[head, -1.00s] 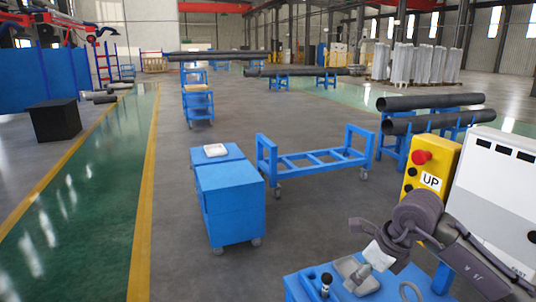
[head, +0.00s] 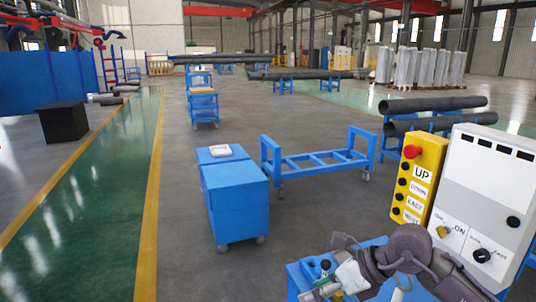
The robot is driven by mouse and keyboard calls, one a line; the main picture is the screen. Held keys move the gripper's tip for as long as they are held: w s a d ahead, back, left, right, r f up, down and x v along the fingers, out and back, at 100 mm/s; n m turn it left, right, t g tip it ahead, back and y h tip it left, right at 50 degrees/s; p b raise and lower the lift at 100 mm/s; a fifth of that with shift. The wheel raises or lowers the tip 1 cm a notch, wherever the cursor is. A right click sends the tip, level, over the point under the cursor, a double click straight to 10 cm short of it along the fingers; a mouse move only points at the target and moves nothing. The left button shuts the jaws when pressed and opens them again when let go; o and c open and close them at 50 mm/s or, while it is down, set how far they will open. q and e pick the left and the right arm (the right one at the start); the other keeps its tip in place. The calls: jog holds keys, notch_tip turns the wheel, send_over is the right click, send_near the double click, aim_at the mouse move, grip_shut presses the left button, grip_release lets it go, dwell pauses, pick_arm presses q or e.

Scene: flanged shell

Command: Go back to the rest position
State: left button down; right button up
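My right arm comes in from the lower right of the head view, in front of the control panel. My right gripper (head: 326,284) is at the bottom, low over a small blue table (head: 294,283). Its fingers are small and partly overlap the things behind them, so I cannot tell whether it is open or shut. A small dark-topped tool (head: 325,266) stands on the blue table right by the gripper. My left gripper is not in view.
A yellow button box (head: 418,180) with a red knob and a white control panel (head: 487,190) stand at the right, close to my arm. A blue cabinet (head: 236,205) and a blue wheeled frame (head: 318,160) stand ahead. The grey floor left of the cabinet is clear.

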jog(key=s+a+r+m+t+y, duration=0.5)
jog(key=a+r+m+y, duration=0.2)
jog(key=a+r+y, duration=0.3)
jog(key=w+d+m+t+h, duration=0.4)
jog(key=d+m+t+h, duration=0.65)
jog(key=m, duration=0.95)
jog(key=s+d+f+m+g+h, duration=0.35)
jog(key=d+f+m+h, duration=0.6)
jog(key=f+m, duration=0.4)
jog(key=s+f+m+g+y, duration=0.25)
jog(key=s+f+g, duration=0.85)
jog(key=s+f, duration=0.85)
jog(key=s+f+g, duration=0.1)
jog(key=s+f, duration=0.2)
jog(key=f, duration=1)
jog(key=s+f+g, duration=0.1)
jog(key=s+f, duration=0.1)
jog(key=f, duration=1.2)
jog(key=s+d+f, duration=0.1)
jog(key=s+f, duration=0.6)
jog(key=s+d+f+g+h, duration=0.1)
jog(key=s+d+f, duration=0.1)
jog(key=s+f, duration=0.4)
jog(key=shift+s+d+f, duration=0.25)
jog(key=shift+s+f, duration=0.1)
jog(key=shift+s, duration=0.9)
